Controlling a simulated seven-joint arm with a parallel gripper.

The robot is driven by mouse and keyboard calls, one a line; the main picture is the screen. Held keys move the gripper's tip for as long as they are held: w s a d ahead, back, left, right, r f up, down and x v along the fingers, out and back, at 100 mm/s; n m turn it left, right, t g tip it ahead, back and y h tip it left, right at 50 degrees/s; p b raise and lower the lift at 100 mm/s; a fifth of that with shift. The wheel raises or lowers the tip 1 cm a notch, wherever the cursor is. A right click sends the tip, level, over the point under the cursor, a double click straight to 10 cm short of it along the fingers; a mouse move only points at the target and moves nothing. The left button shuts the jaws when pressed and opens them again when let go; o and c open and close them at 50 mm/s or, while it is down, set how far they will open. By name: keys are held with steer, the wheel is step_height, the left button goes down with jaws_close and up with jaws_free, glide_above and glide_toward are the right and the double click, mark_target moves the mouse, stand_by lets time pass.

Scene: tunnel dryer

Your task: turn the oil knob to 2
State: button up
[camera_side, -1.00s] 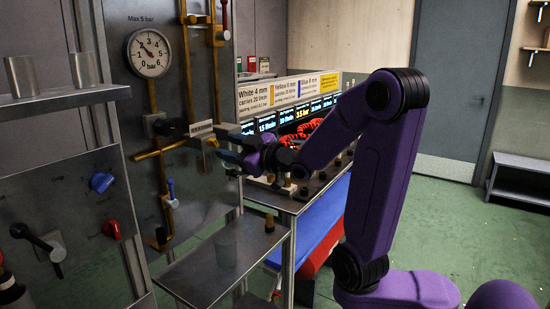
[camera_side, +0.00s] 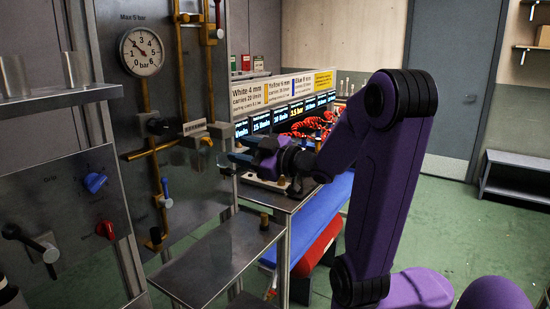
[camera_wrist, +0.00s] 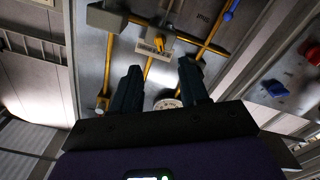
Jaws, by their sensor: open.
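No knob can be read as labelled oil. A blue knob (camera_side: 95,181) sits on the dark panel at the lower left, with a red knob (camera_side: 105,229) below it; small markings around them are too blurred to read. The wrist view shows the blue knob (camera_wrist: 273,88) and red knob (camera_wrist: 313,55) at the right. My gripper (camera_side: 232,164) is right of both knobs, apart from them, in front of the pipework panel. In the wrist view my gripper (camera_wrist: 160,85) is open and empty, its fingers spread.
A round pressure gauge (camera_side: 142,51) and brass pipes (camera_side: 152,150) with a blue-handled valve (camera_side: 166,192) are on the back panel. A black lever (camera_side: 30,242) projects at lower left. A metal shelf (camera_side: 205,262) juts out below my gripper. A labelled display bench (camera_side: 280,195) stands behind.

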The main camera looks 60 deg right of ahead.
steer(key=s, duration=0.8)
stand_by(0.5)
steer(key=shift+s, duration=0.1)
stand_by(0.4)
steer(key=w+a+f+g, duration=0.2)
steer(key=w+f, duration=0.1)
steer(key=w, duration=0.4)
steer(key=w+a+f+g, duration=0.3)
steer(key=w+f, duration=0.1)
steer(key=w, duration=0.3)
steer(key=s+a+f+n+g+y, duration=0.1)
steer(key=s+a+f+g+y, duration=0.1)
steer(key=s+a+f+g, duration=0.25)
steer(key=s+f+n+g, duration=0.2)
steer(key=s+g, duration=0.2)
steer(key=s, duration=0.9)
steer(key=s+f+n+g+h, duration=0.1)
steer(key=s+f+n+g, duration=0.2)
steer(key=s, duration=1.1)
steer(key=shift+s+n+g+h, duration=0.25)
steer(key=shift+n+g+h, duration=0.05)
steer(key=shift+g, duration=0.35)
steer(key=shift+d, duration=0.1)
stand_by(0.5)
